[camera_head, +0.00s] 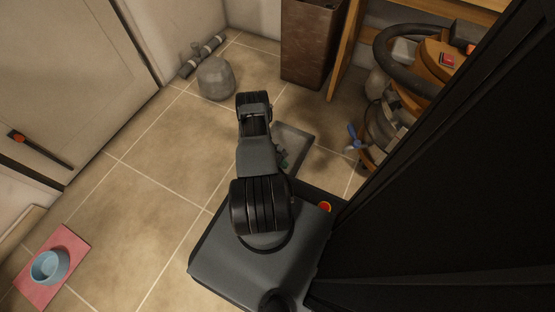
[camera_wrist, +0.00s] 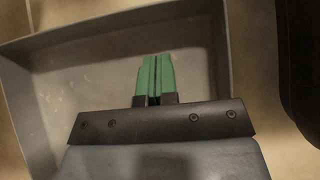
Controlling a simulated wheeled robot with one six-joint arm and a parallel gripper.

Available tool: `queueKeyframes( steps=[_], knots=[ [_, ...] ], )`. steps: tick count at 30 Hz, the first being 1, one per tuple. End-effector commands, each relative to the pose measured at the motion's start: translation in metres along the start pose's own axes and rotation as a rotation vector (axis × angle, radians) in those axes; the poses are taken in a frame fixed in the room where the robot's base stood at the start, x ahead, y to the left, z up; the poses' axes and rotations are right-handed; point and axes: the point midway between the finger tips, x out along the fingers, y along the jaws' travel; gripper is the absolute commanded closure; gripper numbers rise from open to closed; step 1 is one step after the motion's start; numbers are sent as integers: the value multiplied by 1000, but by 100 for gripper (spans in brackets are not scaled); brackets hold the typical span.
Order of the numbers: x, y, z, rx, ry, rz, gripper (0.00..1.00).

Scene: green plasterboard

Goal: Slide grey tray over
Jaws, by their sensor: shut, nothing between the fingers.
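The grey tray (camera_head: 298,142) lies on the tiled floor just ahead of my base, partly hidden by my arm. In the wrist view the tray (camera_wrist: 100,28) fills much of the picture, with its far wall across the top and its left wall along the left side. My gripper (camera_wrist: 154,60) has green fingers pressed together with nothing between them. They point over the inside of the tray. I cannot tell whether they touch its floor.
A grey stone-like lump (camera_head: 216,78) and a pipe piece (camera_head: 203,55) lie beyond the tray. A brown bin (camera_head: 309,42) stands at the back. An orange vacuum cleaner (camera_head: 440,62) stands right. A blue bowl (camera_head: 49,267) sits on a pink mat (camera_head: 72,243) at left.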

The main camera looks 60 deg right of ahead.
Motion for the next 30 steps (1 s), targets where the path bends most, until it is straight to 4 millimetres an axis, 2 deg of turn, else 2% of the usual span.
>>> queueKeyframes(
  steps=[2, 9, 26, 30],
  knots=[
    [16, -1, -2, 0, 0, -3, 100],
    [32, 0, 21, 1, -1, 0, 100],
    [38, 0, 29, 0, 0, 1, 100],
    [49, 2, 42, 5, -3, -3, 100]
  ],
)
